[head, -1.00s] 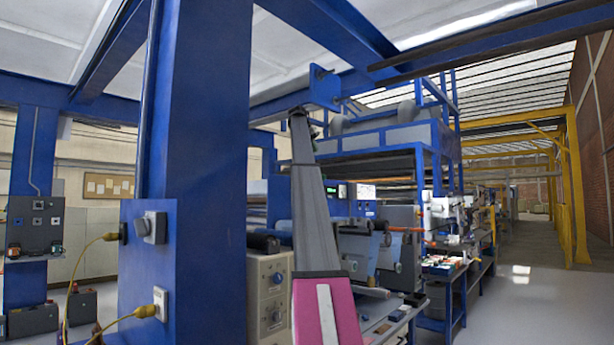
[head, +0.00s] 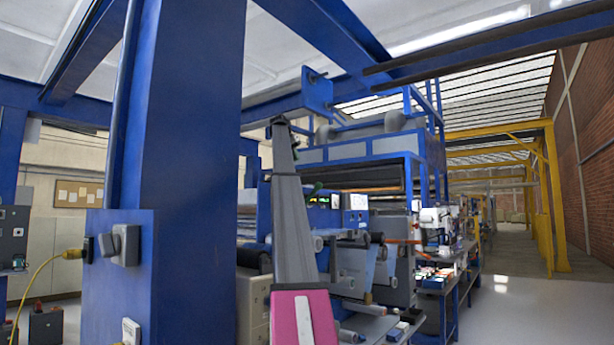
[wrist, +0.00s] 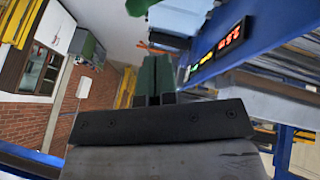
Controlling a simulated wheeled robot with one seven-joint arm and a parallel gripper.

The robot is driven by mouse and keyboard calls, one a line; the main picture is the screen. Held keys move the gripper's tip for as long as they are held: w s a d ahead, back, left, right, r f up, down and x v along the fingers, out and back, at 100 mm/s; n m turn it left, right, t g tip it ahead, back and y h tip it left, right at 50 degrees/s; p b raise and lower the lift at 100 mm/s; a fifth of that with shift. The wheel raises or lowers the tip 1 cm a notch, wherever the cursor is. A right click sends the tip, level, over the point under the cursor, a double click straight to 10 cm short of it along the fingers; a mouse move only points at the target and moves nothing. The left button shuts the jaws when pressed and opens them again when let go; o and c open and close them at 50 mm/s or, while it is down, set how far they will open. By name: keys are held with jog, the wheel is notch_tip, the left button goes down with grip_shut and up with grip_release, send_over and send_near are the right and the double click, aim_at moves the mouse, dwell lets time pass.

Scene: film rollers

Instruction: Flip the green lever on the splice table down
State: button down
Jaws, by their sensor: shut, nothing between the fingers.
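My gripper (wrist: 157,62) is in the wrist view, its two dark fingers side by side and shut with nothing between them. In the head view its fingers are hidden behind my arm. A small green piece (head: 318,186) shows just right of my arm in the head view, above a display; I cannot tell if it is the lever. No contact is visible.
A large blue post (head: 190,170) stands close on the left. The machine (head: 365,165) with rollers is ahead, with a lit display (wrist: 230,38) in the wrist view. A bench (head: 440,285) with items stands to its right. Clear floor (head: 520,310) lies at far right.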

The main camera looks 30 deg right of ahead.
jog(key=s+d+x, duration=0.1)
jog(key=s+x, duration=0.1)
jog(key=x, duration=1.1)
jog(key=shift+r, duration=0.15)
jog(key=shift+s, duration=0.1)
